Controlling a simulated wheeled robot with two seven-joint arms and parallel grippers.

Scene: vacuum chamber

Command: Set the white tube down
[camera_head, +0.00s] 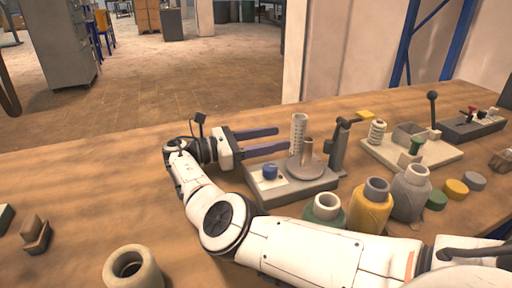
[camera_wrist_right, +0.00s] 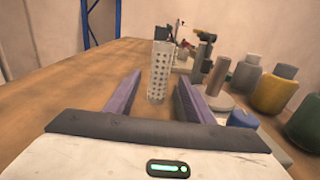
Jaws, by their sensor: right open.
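The white tube (camera_head: 298,131) is a perforated cylinder standing upright. In the right wrist view the tube (camera_wrist_right: 160,70) appears to rest on the wooden table, left of the grey fixture. My right gripper (camera_head: 284,138) is open and empty, its two dark fingers pointing at the tube. The tube stands just beyond the fingertips, in line with the gap between them; no contact is visible. In the head view the tube's foot is partly hidden behind the fixture. My left gripper does not show.
Close by is the grey fixture base (camera_head: 318,186) with a round flange (camera_head: 306,168) and a blue knob (camera_head: 270,171). Yellow (camera_head: 370,208) and grey (camera_head: 410,192) jars stand near my right forearm. A cream board (camera_head: 440,155) with parts lies farther right.

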